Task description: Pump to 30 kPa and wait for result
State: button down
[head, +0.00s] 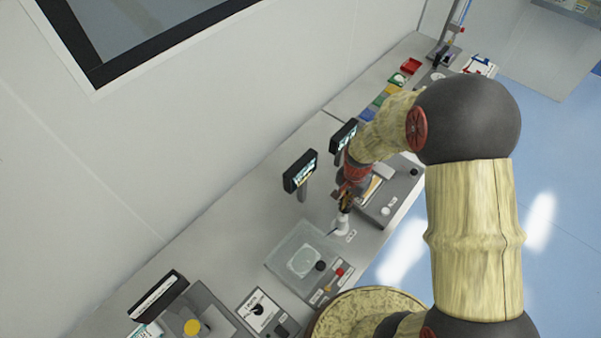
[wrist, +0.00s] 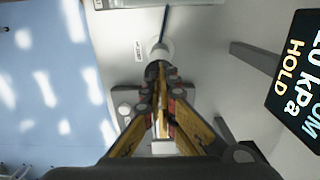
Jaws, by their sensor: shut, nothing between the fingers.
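A small white pump (head: 341,225) with a dark top stands on the bench to the right of the clear-lidded box. It also shows in the wrist view (wrist: 160,50), with a thin dark tube running from it. My gripper (head: 346,205) is shut and empty, its fingertips (wrist: 157,70) right at the pump's dark top; I cannot tell whether they touch. A dark display (wrist: 299,75) in the wrist view reads "0 kPa" and "HOLD"; the leading digit is unclear. A display on a post (head: 300,171) stands behind the pump in the head view, its text too small to read.
A clear-lidded box (head: 304,262) with a black knob and a red button stands left of the pump. Coloured bins (head: 378,101) line the bench beyond. A wall borders the bench's back.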

jog(key=shift+f+b, duration=1.15)
jog(key=shift+f, duration=0.55)
jog(key=shift+r, duration=0.25)
jog(key=shift+r+p, duration=1.75)
jog(key=shift+r, duration=0.75)
jog(key=shift+f, duration=0.1)
jog(key=shift+f+b, duration=1.9)
jog(key=shift+f, duration=0.65)
jog(key=shift+r, duration=0.1)
jog(key=shift+r+p, duration=1.6)
jog(key=shift+r, duration=0.95)
